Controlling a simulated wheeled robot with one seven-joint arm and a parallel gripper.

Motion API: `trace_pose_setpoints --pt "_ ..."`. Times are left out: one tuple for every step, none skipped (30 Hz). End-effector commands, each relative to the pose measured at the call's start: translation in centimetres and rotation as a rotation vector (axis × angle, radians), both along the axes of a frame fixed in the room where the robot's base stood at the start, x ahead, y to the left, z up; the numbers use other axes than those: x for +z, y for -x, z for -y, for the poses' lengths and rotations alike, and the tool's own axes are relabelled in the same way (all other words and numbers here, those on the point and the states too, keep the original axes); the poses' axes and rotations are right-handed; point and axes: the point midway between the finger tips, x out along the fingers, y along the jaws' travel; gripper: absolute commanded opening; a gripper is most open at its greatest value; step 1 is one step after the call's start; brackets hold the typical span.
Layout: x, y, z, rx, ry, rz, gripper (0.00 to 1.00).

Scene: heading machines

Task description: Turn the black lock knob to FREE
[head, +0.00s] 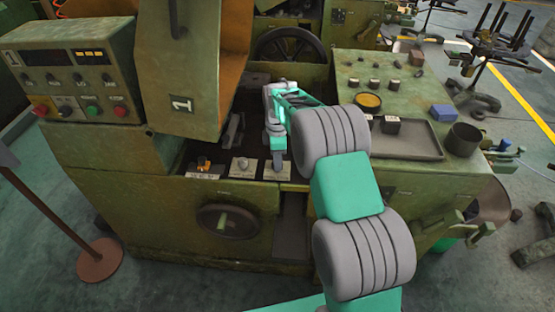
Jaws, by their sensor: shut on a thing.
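My gripper (275,150) points down at the rightmost of three small controls on the machine's front ledge. Its fingers are shut on the black lock knob, which is small and mostly hidden by them. The knob's pale label plate (276,174) shows below the fingers, but its lettering is too small to read. I cannot tell which way the knob points.
A yellow control (204,164) and a pale knob (242,164) sit left of my gripper. A raised orange-lined guard (190,70) stands to the left. At right are a grey tray (425,147), a dark cup (462,139) and a blue block (444,112).

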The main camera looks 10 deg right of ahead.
Motion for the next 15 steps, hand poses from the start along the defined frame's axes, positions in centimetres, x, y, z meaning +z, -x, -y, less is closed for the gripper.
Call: trace_pose_setpoints --pt "-0.02 -0.04 0.00 -0.024 0.000 0.001 0.00" --pt "-0.02 -0.04 -0.01 -0.043 0.000 0.001 0.00" --pt "-0.03 -0.05 -0.01 -0.070 0.000 0.002 0.00" --pt "-0.03 -0.05 -0.01 -0.092 0.000 0.002 0.00" --pt "-0.04 -0.05 -0.01 -0.115 0.000 0.002 0.00" --pt "-0.04 -0.06 -0.01 -0.148 0.000 0.002 0.00" --pt "-0.04 -0.06 -0.01 -0.174 -0.001 0.002 0.00" --pt "-0.04 -0.07 -0.01 -0.201 -0.001 0.002 0.00" --pt "-0.04 -0.07 -0.01 -0.237 -0.001 0.002 0.00" --pt "-0.04 -0.07 -0.01 -0.266 -0.001 0.002 0.00" --pt "-0.04 -0.07 -0.01 -0.294 -0.001 0.002 0.00" --pt "-0.03 -0.07 -0.01 -0.332 -0.001 0.002 0.00" --pt "-0.03 -0.07 -0.01 -0.361 -0.001 0.002 0.00" --pt "-0.03 -0.06 -0.01 -0.390 -0.001 0.001 0.00" --pt "-0.03 -0.06 0.00 -0.427 -0.001 0.001 0.00"
